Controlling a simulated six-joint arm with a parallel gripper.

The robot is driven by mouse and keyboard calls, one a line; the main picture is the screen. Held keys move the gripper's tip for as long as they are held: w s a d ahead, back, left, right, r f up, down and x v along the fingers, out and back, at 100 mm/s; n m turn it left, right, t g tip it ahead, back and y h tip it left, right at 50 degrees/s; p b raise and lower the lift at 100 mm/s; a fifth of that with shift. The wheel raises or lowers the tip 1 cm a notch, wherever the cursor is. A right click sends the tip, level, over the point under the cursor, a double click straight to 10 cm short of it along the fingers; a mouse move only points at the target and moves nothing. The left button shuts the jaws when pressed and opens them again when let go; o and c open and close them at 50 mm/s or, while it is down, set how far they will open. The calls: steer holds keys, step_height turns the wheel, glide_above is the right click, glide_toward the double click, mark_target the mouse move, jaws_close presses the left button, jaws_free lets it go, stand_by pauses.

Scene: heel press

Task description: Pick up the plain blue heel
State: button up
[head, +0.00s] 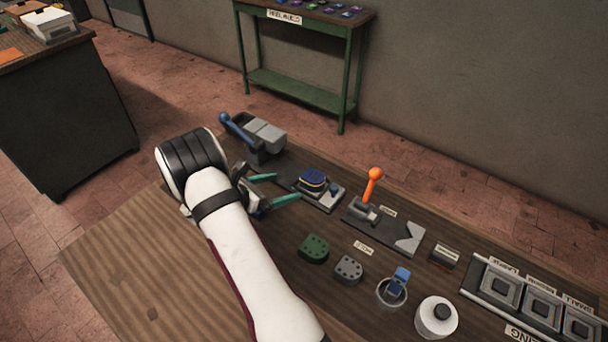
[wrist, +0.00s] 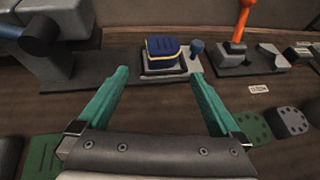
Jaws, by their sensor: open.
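A dark blue heel with a yellow line around its edge (head: 312,178) sits on a grey fixture plate (head: 322,201) on the bench. In the wrist view the blue heel (wrist: 161,47) lies beyond my fingertips, a little above the middle of the gap, with ridges on its top. My gripper (head: 287,187) is open and empty, its two teal fingers pointing towards the heel. The fingers (wrist: 160,74) are apart from the heel and do not touch it.
A blue-handled press (head: 262,137) stands left of the heel, an orange lever (head: 374,184) right of it. A back shelf (head: 300,17) holds several coloured pieces.

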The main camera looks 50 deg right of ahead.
mark_target(307, 180)
steer(key=x, duration=1.1)
steer(key=shift+s+d+r, duration=0.15)
steer(key=shift+s+r, duration=0.15)
steer(key=shift+r, duration=0.05)
steer(key=c, duration=1.2)
